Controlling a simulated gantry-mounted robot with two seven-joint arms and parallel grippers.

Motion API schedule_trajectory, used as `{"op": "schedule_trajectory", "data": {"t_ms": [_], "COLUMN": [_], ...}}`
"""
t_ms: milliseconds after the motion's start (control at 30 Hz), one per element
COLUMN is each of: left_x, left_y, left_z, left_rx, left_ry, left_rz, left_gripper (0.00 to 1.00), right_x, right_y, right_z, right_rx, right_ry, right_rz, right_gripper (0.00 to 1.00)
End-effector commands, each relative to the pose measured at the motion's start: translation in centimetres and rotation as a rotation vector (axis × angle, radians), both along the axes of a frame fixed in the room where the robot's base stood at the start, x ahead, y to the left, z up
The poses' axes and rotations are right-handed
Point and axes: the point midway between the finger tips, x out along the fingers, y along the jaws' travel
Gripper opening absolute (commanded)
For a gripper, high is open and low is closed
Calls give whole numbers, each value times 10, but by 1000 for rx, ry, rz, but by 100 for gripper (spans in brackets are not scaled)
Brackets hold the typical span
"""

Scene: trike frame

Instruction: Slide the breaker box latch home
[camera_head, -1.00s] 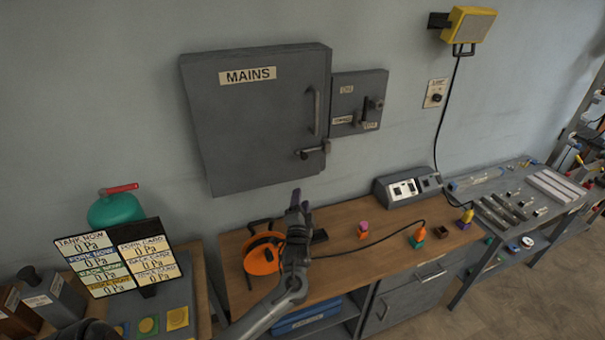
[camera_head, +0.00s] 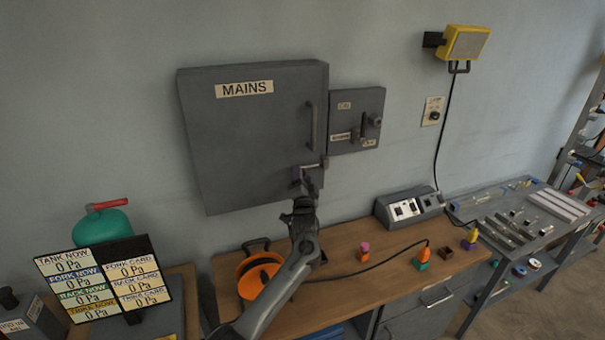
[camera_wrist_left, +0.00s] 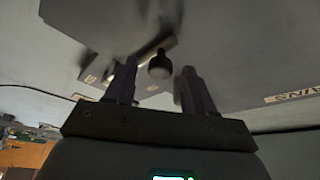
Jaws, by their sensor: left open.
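The grey breaker box (camera_head: 250,130) labelled MAINS hangs on the wall. Its latch (camera_head: 323,163) is at the door's lower right corner, partly hidden by my gripper in the head view. My left gripper (camera_head: 304,178) is at the latch, pointing up towards it, open. In the left wrist view, the latch's dark round knob (camera_wrist_left: 160,66) shows between the two spread fingers of the left gripper (camera_wrist_left: 158,72), with a visible gap on each side. Whether a finger touches the latch cannot be told. My right gripper is not in view.
A smaller switch box (camera_head: 357,120) with a lever adjoins the breaker box on the right. Below is a wooden bench (camera_head: 345,262) with an orange cable reel (camera_head: 252,282), coloured plugs and a grey console (camera_head: 408,207). A gauge display (camera_head: 104,280) stands at left.

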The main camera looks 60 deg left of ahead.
Motion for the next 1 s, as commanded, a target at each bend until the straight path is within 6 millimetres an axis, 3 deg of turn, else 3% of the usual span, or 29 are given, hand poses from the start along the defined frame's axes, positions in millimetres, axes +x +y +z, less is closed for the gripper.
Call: {"op": "schedule_trajectory", "data": {"t_ms": [233, 600, 967, 1000], "left_x": [11, 12, 12, 12], "left_y": [18, 21, 21, 21], "left_z": [5, 5, 5, 6], "left_rx": [1, 1, 1, 1], "left_ry": [0, 1, 0, 0], "left_rz": [2, 0, 2, 2], "left_gripper": [54, 54, 0, 0], "right_x": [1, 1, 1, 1], "right_y": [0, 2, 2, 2], "right_z": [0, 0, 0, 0], "right_rx": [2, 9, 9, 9], "right_ry": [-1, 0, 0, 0], "right_rz": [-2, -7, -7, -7], "right_gripper": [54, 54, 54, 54]}}
